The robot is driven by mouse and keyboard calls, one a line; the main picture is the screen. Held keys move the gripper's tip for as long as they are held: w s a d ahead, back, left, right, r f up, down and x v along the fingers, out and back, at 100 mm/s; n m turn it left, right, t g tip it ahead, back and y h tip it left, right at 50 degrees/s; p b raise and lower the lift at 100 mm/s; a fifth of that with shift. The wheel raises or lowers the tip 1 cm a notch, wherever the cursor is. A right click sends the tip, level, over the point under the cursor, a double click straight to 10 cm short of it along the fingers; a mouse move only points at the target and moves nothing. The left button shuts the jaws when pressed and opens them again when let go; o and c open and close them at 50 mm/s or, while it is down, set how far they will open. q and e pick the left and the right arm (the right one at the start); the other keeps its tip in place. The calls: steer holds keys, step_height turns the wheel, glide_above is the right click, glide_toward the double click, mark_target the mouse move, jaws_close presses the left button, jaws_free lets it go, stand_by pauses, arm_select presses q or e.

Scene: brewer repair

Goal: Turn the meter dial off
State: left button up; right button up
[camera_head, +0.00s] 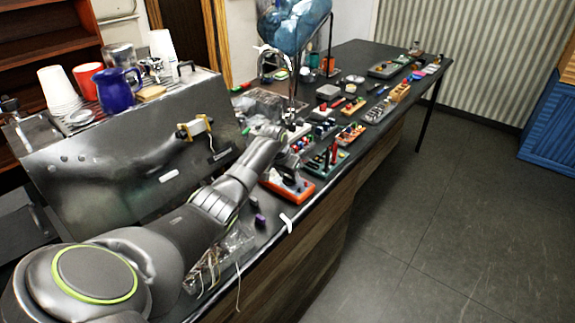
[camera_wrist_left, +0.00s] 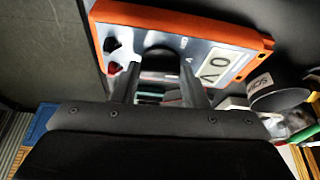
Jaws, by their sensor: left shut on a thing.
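The meter (camera_head: 298,194) is a flat orange-cased box lying near the front edge of the dark table in the head view. In the left wrist view the meter (camera_wrist_left: 185,18) fills the top, with a grey face, a small display with dark characters, and red and dark sockets. Its dark round dial (camera_wrist_left: 158,55) sits between the fingers of my left gripper (camera_wrist_left: 160,72), which is shut on it. The fingers hide part of the dial, so its pointer setting cannot be read. In the head view my left arm reaches over the meter and partly covers it. My right gripper is not in view.
A large steel brewer (camera_head: 130,155) stands left of the arm, with cups and a blue jug (camera_head: 117,92) on top. Several tools and small trays crowd the table beyond the meter. A bag of wires (camera_head: 215,262) lies near the front edge. The floor at right is clear.

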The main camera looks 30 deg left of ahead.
arm_select(q)
steer(key=n+p, duration=0.1)
steer(key=n+y+p, duration=0.1)
steer(key=shift+d+r+n, duration=0.15)
steer(key=shift+r+n, duration=0.05)
steer(key=shift+n, duration=0.2)
steer(key=n, duration=0.1)
steer(key=n+y+p, duration=0.1)
steer(key=shift+w+d+f+n, duration=0.1)
steer(key=shift+d+n, duration=0.05)
steer(key=shift+n, duration=0.25)
steer(key=shift+f+n+g+y, duration=0.1)
steer(key=shift+n+g+y, duration=0.35)
steer(key=shift+n, duration=0.75)
steer(key=shift+w+d+n+g+y+b, duration=0.1)
steer(key=shift+n+g+y+b, duration=0.3)
steer(key=shift+n, duration=1)
steer(key=o, duration=1)
